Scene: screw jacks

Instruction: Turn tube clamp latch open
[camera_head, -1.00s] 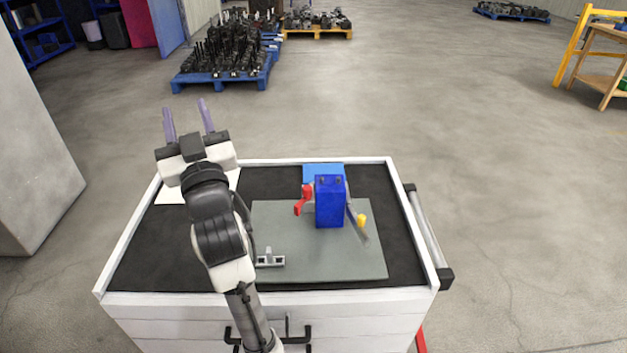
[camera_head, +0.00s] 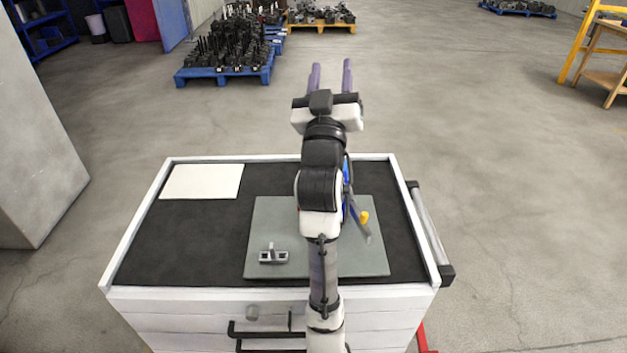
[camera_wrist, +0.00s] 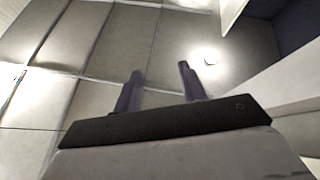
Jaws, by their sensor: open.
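My gripper (camera_head: 330,77) is open and empty, its two purple fingers apart and pointing away beyond the far edge of the cart. It also shows in the wrist view (camera_wrist: 158,82), where no task object is in sight. My arm covers most of the blue clamp block (camera_head: 346,175) in the head view; only a blue sliver shows right of the arm. A grey lever with a yellow tip (camera_head: 364,217) sticks out to the lower right of the block. The red part on the block's left is almost wholly hidden behind my arm.
The grey plate (camera_head: 270,215) lies on the black top of the white cart (camera_head: 125,250). A small grey bracket (camera_head: 273,256) stands on the plate's left part. A white sheet (camera_head: 202,181) lies at the far left. The black mat's left side is clear.

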